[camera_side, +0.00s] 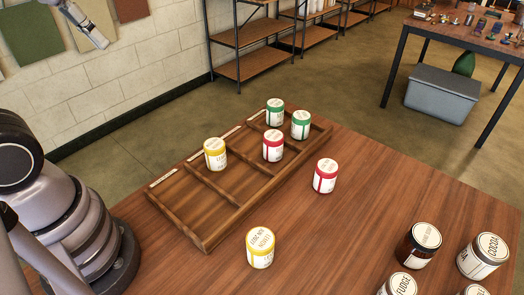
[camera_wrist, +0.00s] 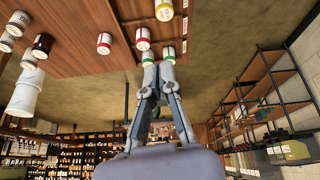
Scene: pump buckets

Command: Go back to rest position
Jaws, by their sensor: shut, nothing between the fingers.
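My gripper (camera_wrist: 158,68) shows in the wrist view with its fingers together and nothing between them. In the side view, a wooden tray (camera_side: 222,208) has several compartments. A yellow jar (camera_side: 215,154) and a red jar (camera_side: 273,146) stand in separate compartments. Two green jars (camera_side: 275,112) (camera_side: 300,125) share the far compartment. Another red jar (camera_side: 325,176) and another yellow jar (camera_side: 260,248) stand on the table, outside the tray.
Several dark and white-lidded jars (camera_side: 418,245) stand at the right of the wooden table (camera_side: 360,225). A white container (camera_wrist: 25,92) shows in the wrist view. Shelves (camera_side: 245,65) and a second table (camera_side: 450,32) stand behind. The table's front middle is clear.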

